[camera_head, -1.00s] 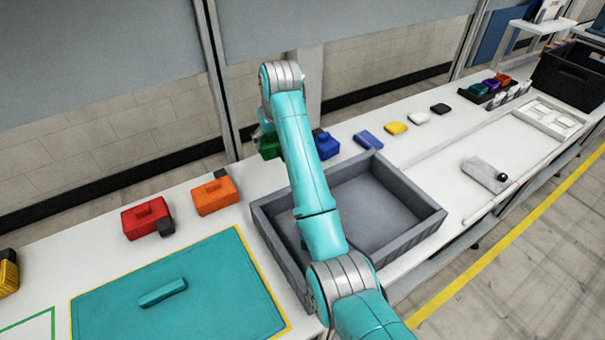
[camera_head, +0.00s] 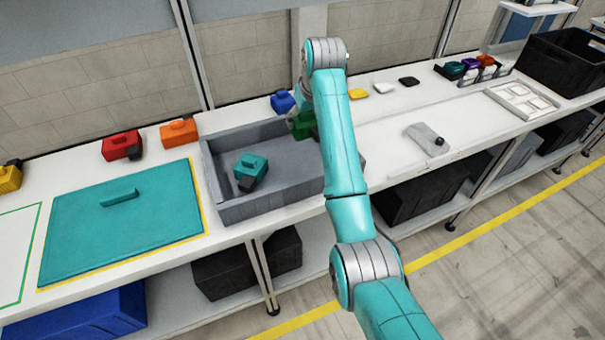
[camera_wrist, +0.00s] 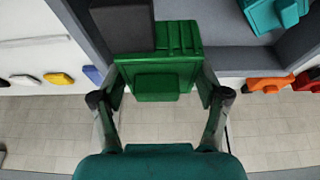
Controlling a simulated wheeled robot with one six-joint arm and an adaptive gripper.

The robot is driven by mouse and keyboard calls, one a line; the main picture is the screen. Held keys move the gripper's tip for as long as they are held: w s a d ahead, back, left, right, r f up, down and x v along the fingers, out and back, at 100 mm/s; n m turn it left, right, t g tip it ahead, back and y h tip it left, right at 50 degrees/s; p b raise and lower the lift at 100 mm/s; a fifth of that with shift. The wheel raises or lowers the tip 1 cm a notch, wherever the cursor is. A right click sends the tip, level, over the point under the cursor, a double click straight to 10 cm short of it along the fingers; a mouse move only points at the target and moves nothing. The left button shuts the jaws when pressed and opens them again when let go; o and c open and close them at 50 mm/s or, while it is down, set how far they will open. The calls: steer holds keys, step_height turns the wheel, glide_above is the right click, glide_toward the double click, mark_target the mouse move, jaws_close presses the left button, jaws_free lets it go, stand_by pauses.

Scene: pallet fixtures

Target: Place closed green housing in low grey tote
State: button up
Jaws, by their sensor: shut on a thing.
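The green housing (camera_head: 302,126) is in my gripper (camera_head: 307,115), partly hidden by my arm in the head view. The wrist view shows the green housing (camera_wrist: 160,75) between the two fingers of my gripper (camera_wrist: 160,92), with a dark block (camera_wrist: 122,24) at its far left side. It appears over the back part of the low grey tote (camera_head: 270,206); its exact height above the tote floor cannot be told. A teal housing (camera_head: 251,167) with a dark block sits in the tote's left half. Part of the tote's right side is hidden behind my arm.
Left of the tote are a teal board (camera_head: 130,225), a red housing (camera_head: 122,146), an orange housing (camera_head: 179,132) and a yellow one (camera_head: 10,178). A blue housing (camera_head: 282,101) stands behind the tote. A grey plate (camera_head: 425,138) and black crate (camera_head: 565,62) are to the right.

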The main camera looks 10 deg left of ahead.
mark_target(308, 131)
steer(key=f, duration=0.2)
steer(key=d+f, duration=0.1)
steer(key=f, duration=0.1)
steer(key=shift+s+f, duration=0.1)
steer(key=shift+f, duration=0.1)
steer(key=shift+a+f, duration=0.15)
steer(key=shift+f, duration=2.65)
steer(key=o, duration=1.3)
steer(key=shift+f, duration=0.15)
steer(key=v, duration=1.2)
